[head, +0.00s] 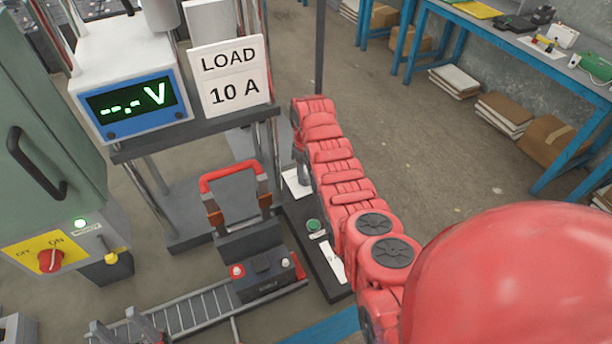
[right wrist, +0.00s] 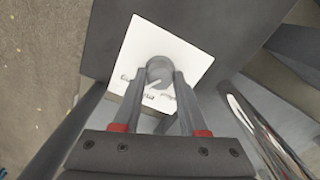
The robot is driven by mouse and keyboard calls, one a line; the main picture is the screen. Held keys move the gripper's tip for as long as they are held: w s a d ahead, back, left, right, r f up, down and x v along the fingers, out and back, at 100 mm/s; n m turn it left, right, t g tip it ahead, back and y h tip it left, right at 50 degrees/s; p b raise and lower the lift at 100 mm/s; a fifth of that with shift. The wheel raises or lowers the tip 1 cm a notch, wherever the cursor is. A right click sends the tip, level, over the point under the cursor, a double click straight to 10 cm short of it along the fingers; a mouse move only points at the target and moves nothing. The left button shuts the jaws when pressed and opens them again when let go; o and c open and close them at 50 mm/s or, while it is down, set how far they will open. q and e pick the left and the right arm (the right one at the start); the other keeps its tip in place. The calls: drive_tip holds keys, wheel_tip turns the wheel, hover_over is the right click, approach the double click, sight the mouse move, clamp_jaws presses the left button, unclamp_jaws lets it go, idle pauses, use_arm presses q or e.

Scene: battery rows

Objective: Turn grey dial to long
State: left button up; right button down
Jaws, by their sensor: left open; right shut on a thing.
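The grey dial (right wrist: 160,70) sits on a white label plate (right wrist: 170,47) in the right wrist view. Dark lettering on the plate is too blurred and covered to read surely, so I cannot tell which mark the dial faces. My right gripper (right wrist: 162,80) is shut on the dial, one grey finger on each side. In the head view the plate (head: 296,184) shows beside my right gripper (head: 300,160), and my red arm hides the dial. My left gripper (head: 120,325) appears at the bottom left edge, fingers apart and empty, far from the dial.
A voltage display (head: 130,106) and a LOAD 10 A sign (head: 231,75) stand at the upper left. A red handle (head: 235,178) and a green button (head: 313,225) are near my right arm. A cabinet with a red switch (head: 51,260) is at left. Open floor lies behind.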

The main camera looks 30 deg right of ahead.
drive_tip(key=shift+m+b, duration=0.45)
drive_tip(key=shift+m, duration=0.55)
drive_tip(key=shift+s, duration=0.1)
drive_tip(key=shift+c, duration=2.2)
unclamp_jaws()
